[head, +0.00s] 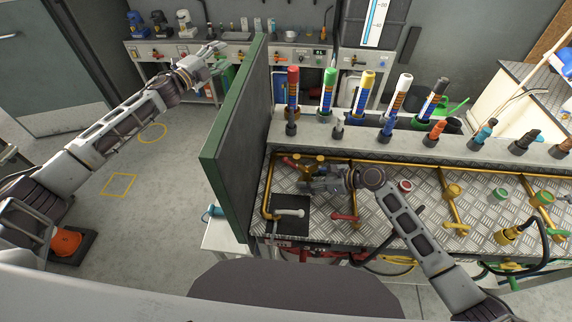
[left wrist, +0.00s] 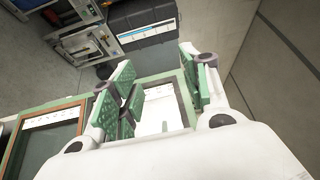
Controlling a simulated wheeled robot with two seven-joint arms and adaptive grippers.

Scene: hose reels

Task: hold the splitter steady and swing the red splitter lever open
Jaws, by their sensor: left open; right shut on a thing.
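The brass splitter (head: 312,162) sits at the left end of the checkered metal bench top. A red lever (head: 290,162) shows at its left side; its exact angle is hard to tell. My right gripper (head: 312,185) is shut on the splitter from the front and hides part of it. My left gripper (head: 214,57) is raised far to the left, beyond the green panel and well away from the splitter. In the left wrist view, its green-padded fingers (left wrist: 160,100) stand apart with nothing held between them.
A tall green-edged panel (head: 235,130) stands between my left gripper and the splitter. A row of coloured cylinders (head: 328,92) stands on the ledge behind. A black pad (head: 289,230) with a grey handle and another red handle (head: 345,217) lie in front.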

